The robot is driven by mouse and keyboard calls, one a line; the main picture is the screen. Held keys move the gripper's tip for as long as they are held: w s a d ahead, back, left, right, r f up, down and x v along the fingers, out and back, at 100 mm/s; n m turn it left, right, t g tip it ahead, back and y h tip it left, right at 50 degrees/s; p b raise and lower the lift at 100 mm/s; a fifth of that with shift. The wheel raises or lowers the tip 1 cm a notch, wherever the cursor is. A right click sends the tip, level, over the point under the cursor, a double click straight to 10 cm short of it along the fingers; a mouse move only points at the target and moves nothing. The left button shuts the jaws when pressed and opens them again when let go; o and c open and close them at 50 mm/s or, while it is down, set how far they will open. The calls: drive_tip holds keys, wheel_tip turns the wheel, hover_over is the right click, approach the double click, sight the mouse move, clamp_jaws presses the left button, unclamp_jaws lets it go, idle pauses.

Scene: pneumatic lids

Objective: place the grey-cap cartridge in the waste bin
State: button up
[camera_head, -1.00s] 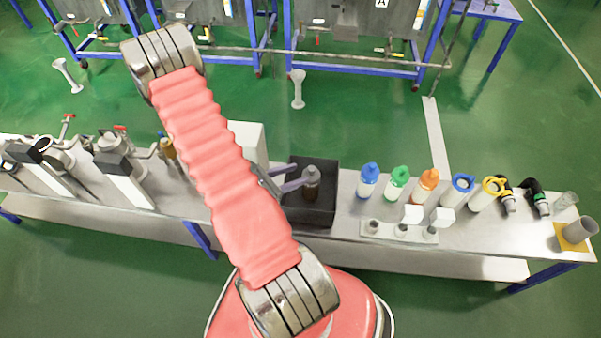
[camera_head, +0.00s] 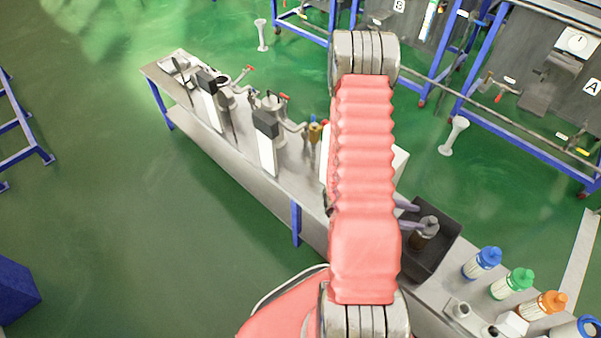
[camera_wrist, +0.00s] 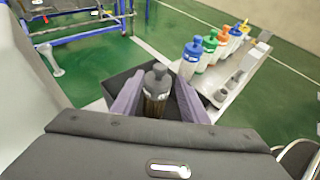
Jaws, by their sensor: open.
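The grey-cap cartridge (camera_head: 427,232) has a dark body and stands about upright in a black open-topped box (camera_head: 453,240) on the bench. In the wrist view the cartridge (camera_wrist: 156,88) shows between the two purple-grey fingers of my gripper (camera_wrist: 160,77), with the box wall (camera_wrist: 118,80) around it. The jaws are open and the fingers lie on either side of the cartridge. My gripper (camera_head: 414,216) shows partly past my arm in the head view. The cartridge's base is hidden. I cannot tell whether this black box is the waste bin.
Cartridges with blue (camera_head: 484,262), green (camera_head: 512,283) and orange (camera_head: 543,305) caps stand right of the box. Clamp-like devices (camera_head: 270,125) stand on the bench to the left. A dark blue box shape (camera_head: 15,285) is at the lower left.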

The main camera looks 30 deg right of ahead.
drive_tip(key=w+a+r+m+t+y, duration=0.1)
drive_tip(key=w+a+r+m+y, duration=0.1)
drive_tip(key=w+a+r+m, duration=0.45)
drive_tip(key=w+a+r+m+t+y, duration=0.1)
drive_tip(key=a+r, duration=0.3)
drive_tip(key=r, duration=0.6)
drive_tip(key=w+a+r+m+t+y, duration=0.1)
drive_tip(key=w+a+r+t+y, duration=0.1)
drive_tip(key=a+r, duration=0.4)
drive_tip(key=w+a+r+m+t+y, duration=0.1)
drive_tip(key=a+r+t+y, duration=0.2)
drive_tip(key=a, duration=1)
drive_tip(key=w+a+r+m+t+y, duration=0.2)
drive_tip(key=a+r+t, duration=0.4)
drive_tip(key=a+r, duration=0.3)
drive_tip(key=shift+w+a+r+y, duration=0.25)
drive_tip(key=shift+w+r+y, duration=0.1)
drive_tip(key=shift+y, duration=0.35)
